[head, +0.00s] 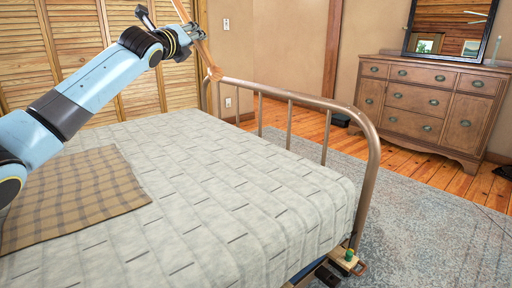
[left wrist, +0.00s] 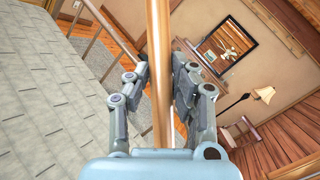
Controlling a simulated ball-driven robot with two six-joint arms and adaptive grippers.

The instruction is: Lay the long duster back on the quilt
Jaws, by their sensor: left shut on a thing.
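The long duster (head: 205,50) has a tan-brown stick and is held in the air, slanted, beyond the far side of the bed. Its lower end looks wider and shows near the corner of the metal bed frame; I cannot tell whether they touch. My left gripper (head: 183,40) is shut on the stick. In the left wrist view the stick (left wrist: 160,60) runs upright between the fingers of my left gripper (left wrist: 160,88). The pale grey-green quilt (head: 230,185) covers the bed and also shows at the left of the left wrist view (left wrist: 45,100). My right gripper is not in view.
A brown plaid throw (head: 85,190) lies on the quilt at the left. A curved metal bed rail (head: 372,170) stands at the bed's end. A wooden dresser (head: 425,105) with a mirror stands at the back right.

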